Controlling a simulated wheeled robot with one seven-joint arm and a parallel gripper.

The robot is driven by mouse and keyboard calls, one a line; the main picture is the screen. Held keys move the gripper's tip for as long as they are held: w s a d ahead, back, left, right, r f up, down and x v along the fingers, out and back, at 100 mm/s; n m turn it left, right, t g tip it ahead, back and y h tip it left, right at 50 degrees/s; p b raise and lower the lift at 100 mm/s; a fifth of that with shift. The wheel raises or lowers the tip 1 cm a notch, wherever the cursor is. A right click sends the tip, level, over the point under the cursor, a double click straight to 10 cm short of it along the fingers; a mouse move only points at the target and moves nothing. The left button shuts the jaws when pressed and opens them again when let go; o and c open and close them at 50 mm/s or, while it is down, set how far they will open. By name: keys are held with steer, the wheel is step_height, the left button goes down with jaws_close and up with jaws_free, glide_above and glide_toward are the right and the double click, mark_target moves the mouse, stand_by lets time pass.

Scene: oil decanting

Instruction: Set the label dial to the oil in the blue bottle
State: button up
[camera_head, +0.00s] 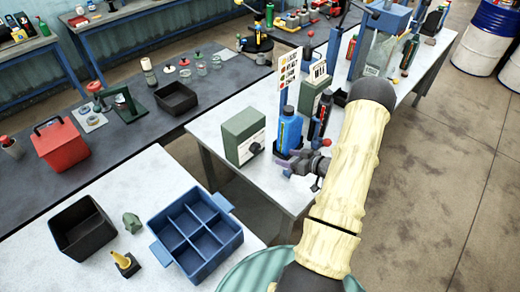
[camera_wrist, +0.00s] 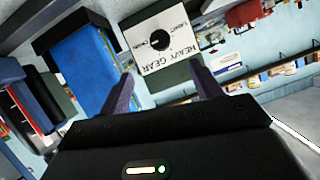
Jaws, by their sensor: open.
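The label dial is a black knob (camera_wrist: 160,41) on a white face lettered HEAVY, GEAR, LIGHT and CHAIN. Its pointer direction is too small to read. It sits on a green box (camera_head: 240,132) on the white table. The blue bottle (camera_head: 290,134) stands upright just right of the box; a blue body, apparently this bottle, fills the left of the wrist view (camera_wrist: 85,55). My gripper (camera_head: 291,163) is near the bottle's base, to the right of the dial. In the wrist view its purple fingers (camera_wrist: 160,77) are apart and empty, with the dial beyond them.
A sign with coloured spots and words (camera_head: 289,70) stands behind the bottle. A second green box (camera_head: 313,92) and a dark bottle (camera_head: 322,112) stand behind my gripper. A blue divided crate (camera_head: 230,239) is on the nearer table. The white tabletop left of the dial box is clear.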

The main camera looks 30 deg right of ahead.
mark_target(258, 150)
steer(key=p+x, duration=0.4)
steer(key=x, duration=0.9)
steer(key=shift+p+x, duration=0.3)
steer(key=shift+x, duration=0.55)
steer(key=shift+s+d, duration=0.1)
steer(key=c, duration=1)
